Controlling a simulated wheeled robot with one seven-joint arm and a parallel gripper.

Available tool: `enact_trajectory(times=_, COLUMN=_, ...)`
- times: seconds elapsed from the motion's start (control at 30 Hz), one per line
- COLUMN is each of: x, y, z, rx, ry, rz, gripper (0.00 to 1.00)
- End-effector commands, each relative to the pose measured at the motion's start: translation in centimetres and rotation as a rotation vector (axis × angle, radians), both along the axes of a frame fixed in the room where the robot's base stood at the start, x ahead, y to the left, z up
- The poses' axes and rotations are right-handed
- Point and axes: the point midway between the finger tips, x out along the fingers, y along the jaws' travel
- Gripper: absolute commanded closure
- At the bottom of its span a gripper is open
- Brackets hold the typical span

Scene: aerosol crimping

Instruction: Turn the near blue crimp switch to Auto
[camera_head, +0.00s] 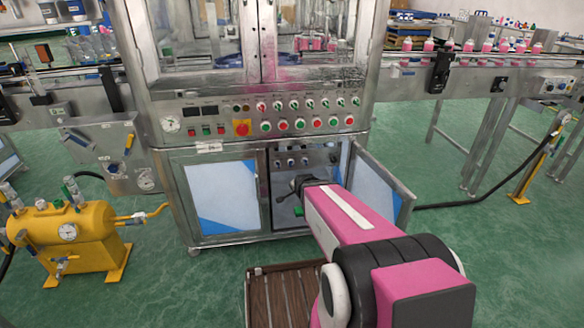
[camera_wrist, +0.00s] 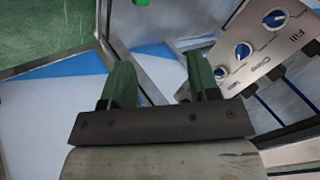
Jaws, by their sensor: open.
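The blue crimp switches are round blue knobs on a tilted metal panel at the upper right of the wrist view. One blue knob (camera_wrist: 243,50) and a lower blue knob (camera_wrist: 219,72) sit near the "Crimp" label. Another blue knob (camera_wrist: 274,19) sits near the "Fill" label. Their exact pointer settings are too small to read. My gripper (camera_wrist: 158,62) is open and empty, its two green fingers apart. The knobs lie to the right of its fingers, untouched. In the head view my gripper (camera_head: 286,197) is inside the open cabinet, below the small knob panel (camera_head: 318,157).
The open cabinet door (camera_head: 380,187) stands right of my arm, and a closed-looking door panel (camera_head: 222,195) is at left. Buttons and a red emergency stop (camera_head: 242,127) are above. A slatted wooden platform (camera_head: 284,295) lies in front. A yellow tank (camera_head: 68,240) stands left.

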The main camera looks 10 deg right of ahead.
Motion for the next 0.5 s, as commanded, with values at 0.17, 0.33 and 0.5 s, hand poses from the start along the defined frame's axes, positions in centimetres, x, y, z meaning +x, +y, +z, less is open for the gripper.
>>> enact_trajectory(times=0.17, x=3.9, y=0.0, z=-0.6, rx=0.272, ry=-0.246, rz=-0.258, gripper=0.45)
enact_trajectory(times=0.33, x=6.4, y=0.0, z=-0.4, rx=0.591, ry=-0.464, rz=-0.441, gripper=0.45)
enact_trajectory(times=0.5, x=7.6, y=-0.1, z=0.1, rx=0.926, ry=-0.635, rz=-0.546, gripper=0.45)
